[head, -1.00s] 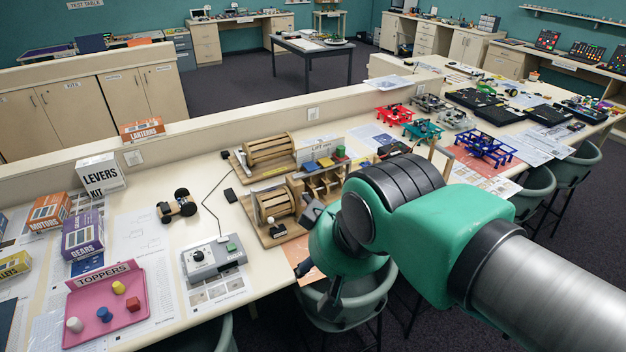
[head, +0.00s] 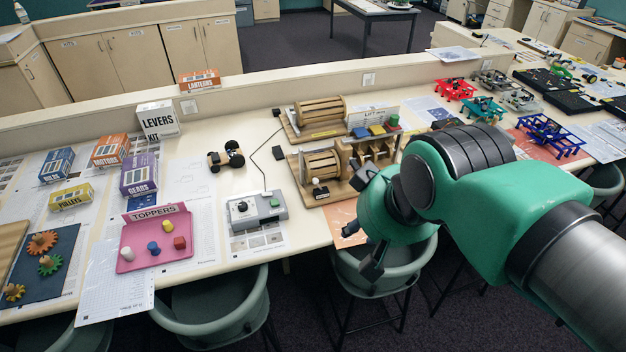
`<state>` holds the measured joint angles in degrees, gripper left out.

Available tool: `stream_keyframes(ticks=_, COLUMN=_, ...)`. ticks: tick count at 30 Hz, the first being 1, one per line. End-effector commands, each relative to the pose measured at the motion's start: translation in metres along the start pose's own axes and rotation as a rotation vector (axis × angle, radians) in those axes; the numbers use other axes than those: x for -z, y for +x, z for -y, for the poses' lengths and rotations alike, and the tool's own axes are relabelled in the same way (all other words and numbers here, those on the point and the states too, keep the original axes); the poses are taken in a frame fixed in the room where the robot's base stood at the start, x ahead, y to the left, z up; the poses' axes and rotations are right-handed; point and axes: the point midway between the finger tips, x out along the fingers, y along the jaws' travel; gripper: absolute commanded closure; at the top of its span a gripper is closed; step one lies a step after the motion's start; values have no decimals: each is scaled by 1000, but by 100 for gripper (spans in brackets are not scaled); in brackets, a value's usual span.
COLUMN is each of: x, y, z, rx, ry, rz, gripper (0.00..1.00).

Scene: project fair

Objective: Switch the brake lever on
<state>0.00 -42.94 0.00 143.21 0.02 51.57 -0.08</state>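The wooden lift rig with two drums stands on the bench in the middle of the head view. Its near drum (head: 322,165) has a small white knob (head: 315,181) and a small black label block (head: 321,193) at its front. This may be the brake lever, but the label is too small to read. My gripper (head: 360,246) is in front of the rig, by the bench's front edge and apart from the knob. Its dark fingertips look spread and empty. My arm hides the rig's right end.
A grey control box (head: 255,211) with a dial and green button is wired left of the rig. A pink toppers tray (head: 130,253) and a wheeled car (head: 227,157) are further left. Stools (head: 385,270) stand along the front edge. Coloured frames (head: 548,135) lie right.

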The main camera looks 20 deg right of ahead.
Motion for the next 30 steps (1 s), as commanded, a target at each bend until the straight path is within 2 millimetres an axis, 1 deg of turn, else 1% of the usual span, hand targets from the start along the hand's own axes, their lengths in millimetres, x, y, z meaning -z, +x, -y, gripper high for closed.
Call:
stream_keyframes(ticks=1, x=1, y=0, z=0, rx=0, ry=-2, rz=1, gripper=83)
stream_keyframes(ticks=3, x=2, y=0, z=0, rx=1, ry=-8, rz=3, gripper=97)
stream_keyframes(ticks=4, x=3, y=0, z=0, rx=2, ry=-11, rz=5, gripper=100)
stream_keyframes(ticks=8, x=11, y=1, z=1, rx=7, ry=-38, rz=16, gripper=100)
stream_keyframes(ticks=14, x=31, y=4, z=2, rx=21, ry=-117, rz=47, gripper=100)
stream_keyframes(ticks=20, x=58, y=10, z=4, rx=47, ry=-225, rz=85, gripper=100)
stream_keyframes(ticks=30, x=106, y=30, z=6, rx=107, ry=-417, rz=143, gripper=100)
